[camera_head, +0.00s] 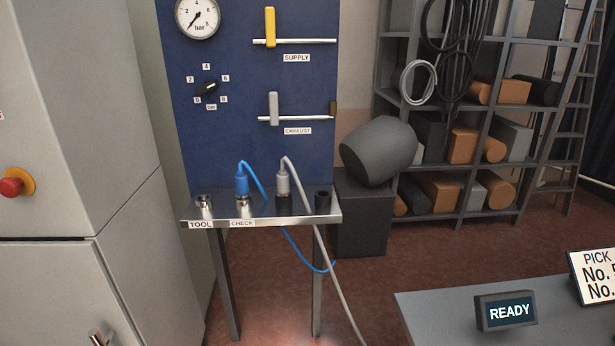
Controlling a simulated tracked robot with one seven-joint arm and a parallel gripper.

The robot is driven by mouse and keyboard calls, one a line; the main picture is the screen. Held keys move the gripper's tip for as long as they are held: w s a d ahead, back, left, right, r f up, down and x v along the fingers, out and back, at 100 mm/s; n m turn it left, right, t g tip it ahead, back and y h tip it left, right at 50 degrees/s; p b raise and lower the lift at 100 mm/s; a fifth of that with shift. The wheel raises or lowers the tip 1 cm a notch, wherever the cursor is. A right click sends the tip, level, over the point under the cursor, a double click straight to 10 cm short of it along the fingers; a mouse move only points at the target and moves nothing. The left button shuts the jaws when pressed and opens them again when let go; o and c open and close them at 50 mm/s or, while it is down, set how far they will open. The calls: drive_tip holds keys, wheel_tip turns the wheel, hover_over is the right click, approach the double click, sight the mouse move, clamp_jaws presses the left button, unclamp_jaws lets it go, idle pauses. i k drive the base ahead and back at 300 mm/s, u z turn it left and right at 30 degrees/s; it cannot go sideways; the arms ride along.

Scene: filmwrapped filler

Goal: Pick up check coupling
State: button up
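A steel shelf (265,220) stands below a blue panel and carries a row of sockets. A blue coupling (242,185) with a blue hose stands upright at the metal socket (243,207) above the CHECK label (242,223). A grey coupling (283,184) with a grey hose stands upright in a dark socket just right of it. The metal socket (204,204) above the TOOL label (200,225) has no coupling on it. The black holder (322,200) at the right end also has none. My gripper is not in view.
The blue panel (240,130) carries a gauge, a selector knob, a yellow SUPPLY lever (270,27) and a grey EXHAUST lever (273,107). Both hoses hang off the shelf. A grey cabinet (70,140) stands close on the left. A table with a READY display (508,312) is front right.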

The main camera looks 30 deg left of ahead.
sight(243, 191)
drive_tip(key=z, duration=0.8)
drive_tip(key=k, duration=1.65)
drive_tip(key=u, duration=1.55)
drive_tip(key=i, duration=1)
drive_tip(key=z, duration=0.05)
